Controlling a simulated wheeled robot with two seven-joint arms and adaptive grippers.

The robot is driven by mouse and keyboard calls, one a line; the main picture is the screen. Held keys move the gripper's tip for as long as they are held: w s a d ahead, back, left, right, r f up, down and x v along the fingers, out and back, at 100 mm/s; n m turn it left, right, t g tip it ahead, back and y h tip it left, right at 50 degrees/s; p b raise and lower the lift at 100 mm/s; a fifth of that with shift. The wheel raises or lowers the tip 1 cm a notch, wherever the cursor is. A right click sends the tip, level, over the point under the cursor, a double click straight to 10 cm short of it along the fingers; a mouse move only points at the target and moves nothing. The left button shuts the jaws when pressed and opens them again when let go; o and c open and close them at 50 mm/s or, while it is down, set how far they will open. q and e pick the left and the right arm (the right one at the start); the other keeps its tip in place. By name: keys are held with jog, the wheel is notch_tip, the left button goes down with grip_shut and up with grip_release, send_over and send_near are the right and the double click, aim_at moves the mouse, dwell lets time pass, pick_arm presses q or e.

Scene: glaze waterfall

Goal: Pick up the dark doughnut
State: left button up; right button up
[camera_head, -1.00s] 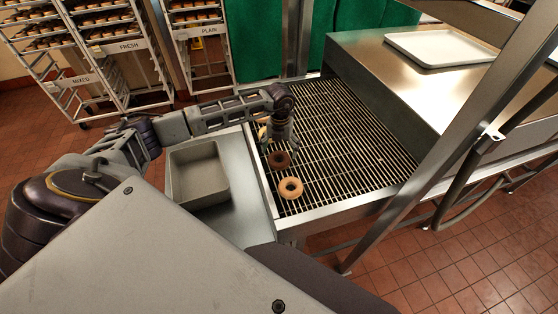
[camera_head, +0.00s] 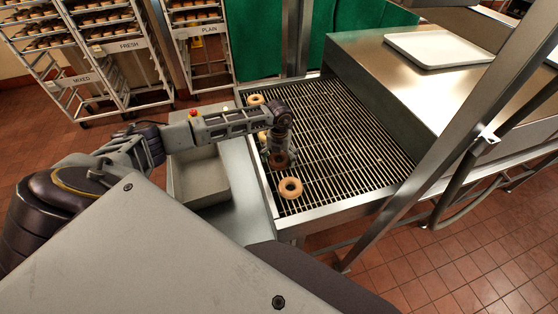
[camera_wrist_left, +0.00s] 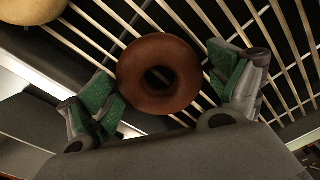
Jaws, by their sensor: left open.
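The dark doughnut (camera_head: 279,160) lies on the wire conveyor grid (camera_head: 345,140) near its left front corner. In the left wrist view the dark doughnut (camera_wrist_left: 159,73) lies between the open green-padded fingers of my left gripper (camera_wrist_left: 165,90), with its hole facing the camera. In the head view my left gripper (camera_head: 280,156) is over the dark doughnut and hides part of it. I cannot tell whether a finger touches the doughnut. My right gripper is not seen.
A light doughnut (camera_head: 290,188) lies just in front of the dark one. Another light doughnut (camera_head: 256,100) lies at the back left of the grid. An empty grey tray (camera_head: 183,203) stands on the counter to the left. Wheeled racks (camera_head: 128,58) stand behind.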

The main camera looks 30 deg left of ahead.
pick_arm(q)
jog(key=c, duration=0.8)
jog(key=shift+o, duration=0.2)
jog(key=shift+r, duration=0.85)
notch_tip(320, 180, up, 8)
jog(key=b, duration=0.1)
jog(key=shift+r+b, duration=0.15)
jog(key=shift+b, duration=0.25)
